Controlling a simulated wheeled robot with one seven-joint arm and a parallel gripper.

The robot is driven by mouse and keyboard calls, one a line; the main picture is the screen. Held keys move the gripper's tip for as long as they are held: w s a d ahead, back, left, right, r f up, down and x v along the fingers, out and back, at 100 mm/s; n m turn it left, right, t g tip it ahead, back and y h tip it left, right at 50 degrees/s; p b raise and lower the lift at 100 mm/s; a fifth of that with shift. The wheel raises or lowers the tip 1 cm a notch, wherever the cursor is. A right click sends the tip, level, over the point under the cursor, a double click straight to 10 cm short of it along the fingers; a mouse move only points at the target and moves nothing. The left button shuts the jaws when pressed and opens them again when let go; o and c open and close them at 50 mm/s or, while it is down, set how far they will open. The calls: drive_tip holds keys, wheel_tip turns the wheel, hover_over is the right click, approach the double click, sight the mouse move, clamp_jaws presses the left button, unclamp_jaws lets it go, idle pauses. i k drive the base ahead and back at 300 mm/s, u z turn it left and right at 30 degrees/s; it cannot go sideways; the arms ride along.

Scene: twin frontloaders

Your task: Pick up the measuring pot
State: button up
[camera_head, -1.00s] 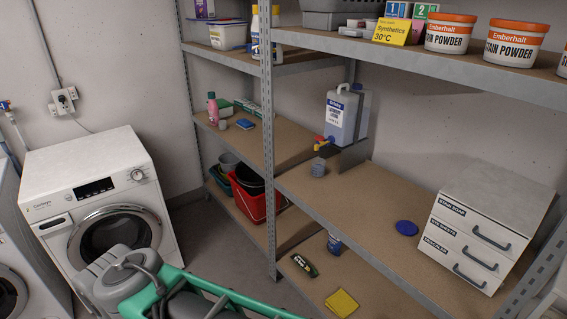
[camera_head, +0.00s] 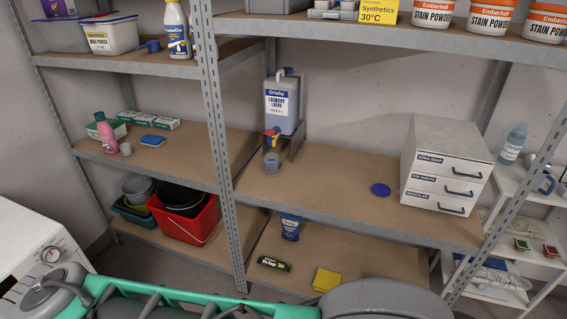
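A small grey, see-through pot (camera_head: 271,162), which looks like the measuring pot, stands upright on the middle shelf. It is right below the red and blue tap of the laundry liquid container (camera_head: 281,106), which rests on a grey stand. I cannot tell whether the pot holds any liquid. A smaller pale cup (camera_head: 126,149) stands to the left, beside a pink bottle (camera_head: 105,130). My gripper's fingers do not show; only grey and green parts of my own body fill the bottom edge, well apart from the pot.
A blue disc (camera_head: 380,190) and a white drawer unit (camera_head: 444,165) share the shelf to the right; the board between is clear. A metal upright (camera_head: 214,130) stands left of the pot. An upper shelf (camera_head: 400,40) overhangs it. A red bucket (camera_head: 187,222) sits lower left.

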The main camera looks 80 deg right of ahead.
sight(271, 163)
drive_tip(key=z, duration=0.9)
drive_tip(key=i, duration=0.9)
drive_tip(key=z, duration=1.15)
drive_tip(key=i, duration=0.6)
drive_tip(key=u, duration=0.05)
